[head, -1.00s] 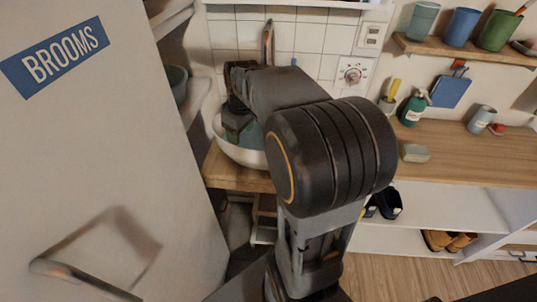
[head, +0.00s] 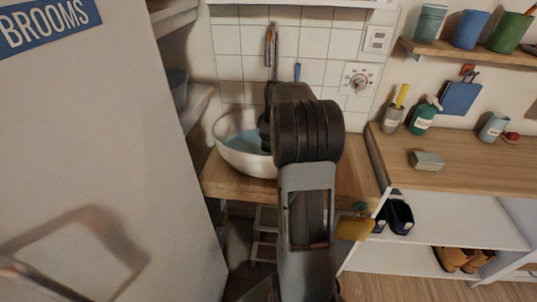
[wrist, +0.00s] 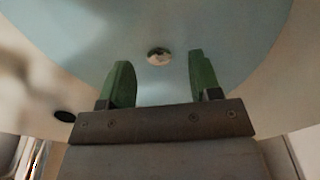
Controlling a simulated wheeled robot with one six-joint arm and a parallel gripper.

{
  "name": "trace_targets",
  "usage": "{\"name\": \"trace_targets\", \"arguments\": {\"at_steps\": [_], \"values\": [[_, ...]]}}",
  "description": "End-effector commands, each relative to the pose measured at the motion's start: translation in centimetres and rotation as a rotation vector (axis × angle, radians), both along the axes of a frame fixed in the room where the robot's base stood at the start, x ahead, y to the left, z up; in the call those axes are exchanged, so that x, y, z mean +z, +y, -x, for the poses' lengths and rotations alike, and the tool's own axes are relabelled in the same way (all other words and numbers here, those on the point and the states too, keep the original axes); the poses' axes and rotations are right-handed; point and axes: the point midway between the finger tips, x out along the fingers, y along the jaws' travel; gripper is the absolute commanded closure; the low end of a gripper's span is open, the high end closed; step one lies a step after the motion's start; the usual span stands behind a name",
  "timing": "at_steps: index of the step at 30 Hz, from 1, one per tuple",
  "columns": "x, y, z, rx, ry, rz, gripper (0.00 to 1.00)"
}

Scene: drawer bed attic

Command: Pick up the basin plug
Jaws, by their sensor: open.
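A small round metallic piece, which looks like the basin plug (wrist: 158,56), shows in the wrist view in the bluish water area of the basin. The white basin (head: 228,152) stands on the wooden counter in the head view, with pale blue water inside. My gripper (wrist: 159,76) is open, with its two green fingers apart and nothing between them. The plug appears just beyond the fingertips, roughly centred between them. In the head view my arm hides the right part of the basin, and the plug cannot be seen there.
A dark oval spot (wrist: 64,115), hole or disc unclear, shows left of my gripper. The tall BROOMS door (head: 100,150) stands close on the left. A tiled wall (head: 330,45) is behind the basin. A soap-like block (head: 427,161) lies on the right-hand counter.

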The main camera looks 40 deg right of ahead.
Motion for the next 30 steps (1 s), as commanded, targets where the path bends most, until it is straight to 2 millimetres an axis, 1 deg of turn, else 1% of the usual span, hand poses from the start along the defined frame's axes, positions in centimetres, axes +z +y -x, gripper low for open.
{"name": "trace_targets", "arguments": {"at_steps": [1, 3, 7, 11, 17, 20, 30], "values": [[-1.0, 0.1, -0.1, 0.000, 0.004, -0.002, 0.42], [-2.0, 0.1, -0.2, 0.000, 0.003, -0.003, 0.42], [-3.2, 0.2, -0.4, 0.001, 0.002, -0.001, 0.42], [-3.6, 0.2, -0.4, 0.000, 0.001, -0.002, 0.42], [-3.6, 0.2, -0.4, 0.000, 0.001, -0.001, 0.42], [-3.6, 0.2, -0.4, 0.000, 0.001, -0.001, 0.50], [-3.6, 0.2, -0.4, 0.000, 0.001, -0.001, 0.82]]}}
